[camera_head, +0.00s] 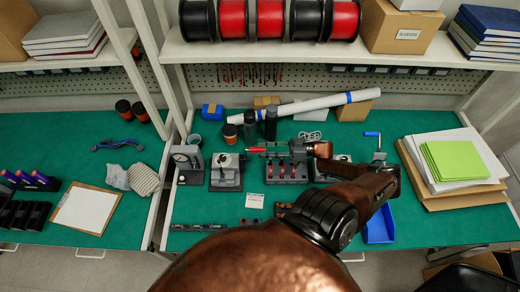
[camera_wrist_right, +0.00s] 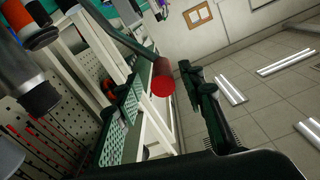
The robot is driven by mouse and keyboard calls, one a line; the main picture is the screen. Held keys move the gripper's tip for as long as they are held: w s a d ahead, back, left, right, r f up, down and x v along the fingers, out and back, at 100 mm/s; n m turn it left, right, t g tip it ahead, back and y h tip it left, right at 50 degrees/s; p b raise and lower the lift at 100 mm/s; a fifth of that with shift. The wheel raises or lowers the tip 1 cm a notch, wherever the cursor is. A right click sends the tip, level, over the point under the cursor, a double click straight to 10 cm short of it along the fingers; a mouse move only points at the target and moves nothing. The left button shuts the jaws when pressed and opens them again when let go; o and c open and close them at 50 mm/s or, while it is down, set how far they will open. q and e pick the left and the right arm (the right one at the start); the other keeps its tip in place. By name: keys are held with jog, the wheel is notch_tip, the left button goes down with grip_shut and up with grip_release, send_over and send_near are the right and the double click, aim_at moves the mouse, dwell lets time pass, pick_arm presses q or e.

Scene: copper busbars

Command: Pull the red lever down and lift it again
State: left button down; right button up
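The red lever (camera_head: 257,150) shows at the middle of the bench in the head view. Its handle lies roughly level, above a grey device with red parts (camera_head: 286,171). In the right wrist view the round end of the red handle (camera_wrist_right: 162,82) faces the camera, and a dark rod runs from it to the upper left. My right gripper (camera_head: 273,149) is at the lever, coming from the right. In the right wrist view its fingers (camera_wrist_right: 163,76) stand apart, with the handle between or just beyond their tips. Contact cannot be told. My left gripper is out of view.
Grey devices stand close on both sides, including a press-like one (camera_head: 226,172) at left. A blue bin (camera_head: 379,226) lies at front right. Black bottles (camera_head: 270,124) and a long white roll (camera_head: 318,105) are behind. The green bench (camera_head: 216,205) has free room at front left.

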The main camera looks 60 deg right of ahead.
jog(key=v, duration=0.9)
jog(key=shift+s+d, duration=0.2)
jog(key=shift+s, duration=0.15)
